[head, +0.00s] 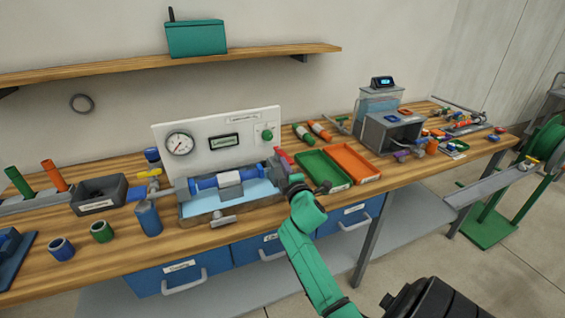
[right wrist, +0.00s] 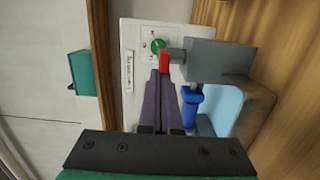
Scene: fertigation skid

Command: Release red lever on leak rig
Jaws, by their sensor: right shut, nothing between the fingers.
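The leak rig has a white panel (head: 217,128) with a round gauge, a small display and a green knob, above a blue pipe in grey blocks. Its red lever (head: 286,155) is at the right end of the pipe, and it also shows in the right wrist view (right wrist: 164,64), joined to a grey block. My right gripper (head: 280,168) is at that end of the rig. In the right wrist view its purple-grey fingers (right wrist: 159,76) are together and empty, with the tips right by the lever. I cannot tell whether they touch it. My left gripper is out of view.
A green tray (head: 345,183) and an orange tray (head: 371,175) lie just right of the rig. A yellow-handled valve (head: 150,173) and a blue cylinder (head: 149,220) stand at its left. A grey bin (head: 101,189) is farther left. A shelf (head: 180,62) runs above.

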